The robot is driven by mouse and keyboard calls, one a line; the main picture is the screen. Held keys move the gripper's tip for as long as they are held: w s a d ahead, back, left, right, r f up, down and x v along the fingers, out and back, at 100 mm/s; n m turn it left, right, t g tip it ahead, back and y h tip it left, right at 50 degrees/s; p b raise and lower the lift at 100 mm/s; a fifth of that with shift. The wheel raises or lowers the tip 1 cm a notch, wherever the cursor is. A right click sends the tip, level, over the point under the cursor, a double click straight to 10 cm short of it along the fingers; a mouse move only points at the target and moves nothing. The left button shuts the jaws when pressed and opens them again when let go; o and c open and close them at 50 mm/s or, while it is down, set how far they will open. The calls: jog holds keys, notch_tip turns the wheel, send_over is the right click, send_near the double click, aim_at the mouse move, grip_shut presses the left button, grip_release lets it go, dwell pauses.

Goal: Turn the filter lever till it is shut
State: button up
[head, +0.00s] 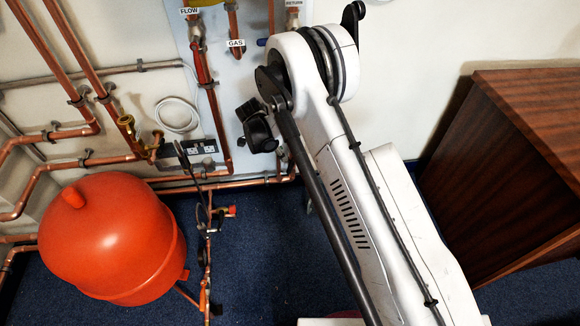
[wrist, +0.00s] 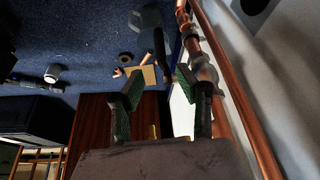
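My gripper (wrist: 160,90) shows in the wrist view with its two green-padded dark fingers spread apart. No held thing shows between them. A copper pipe (wrist: 229,88) with a grey metal fitting (wrist: 203,72) runs close beside the right finger. A thin dark bar (wrist: 159,45) shows beyond the gap between the fingers; I cannot tell whether it is the filter lever. In the head view my white arm covers part of the pipework, and my fingers cannot be made out. A small red handle (head: 231,211) sits on the low pipework there; I cannot tell whether it belongs to the filter.
A large orange-red vessel (head: 110,240) stands at left on blue carpet (head: 262,263). Copper pipes (head: 62,40) run along the wall. A brown wooden cabinet (head: 505,170) stands at right. In the wrist view, several loose items, including a tan piece (wrist: 142,75), lie on the carpet.

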aim_at(291, 166)
jog(key=b+x, duration=0.3)
jog(key=x, duration=0.8)
jog(key=shift+d+f, duration=0.1)
jog(key=shift+f, duration=0.05)
jog(key=shift+c, duration=0.4)
grip_shut()
